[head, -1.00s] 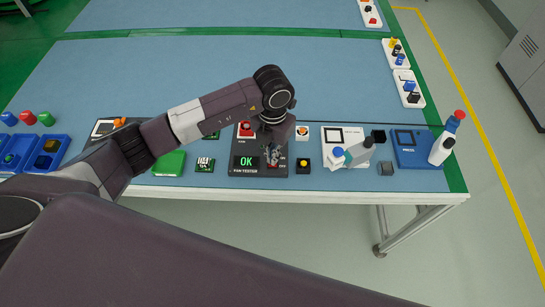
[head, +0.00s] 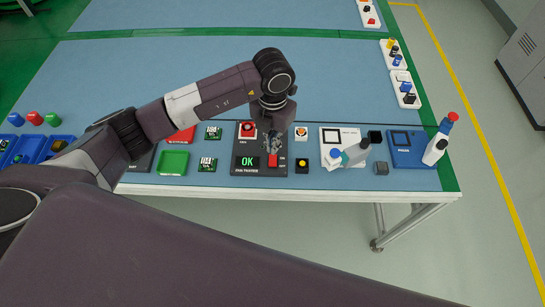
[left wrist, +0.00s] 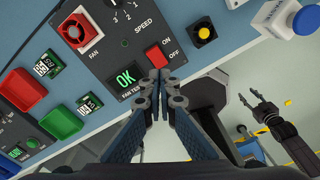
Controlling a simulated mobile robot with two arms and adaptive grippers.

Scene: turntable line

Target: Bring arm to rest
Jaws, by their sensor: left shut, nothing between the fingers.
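My left arm reaches in from the left over the table. Its gripper (head: 272,143) is shut and empty, over the right part of the dark fan tester (head: 258,185). In the left wrist view, the shut fingertips (left wrist: 160,76) are just below the red ON/OFF switch (left wrist: 158,56); I cannot tell whether they touch it. The tester's display (left wrist: 127,77) shows a green OK, and a red-framed fan (left wrist: 80,30) sits on it. My right gripper (left wrist: 260,105) appears open, off the table at the right of the left wrist view; it is outside the head view.
A green tray (head: 174,162) and circuit boards (head: 207,165) lie left of the tester.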

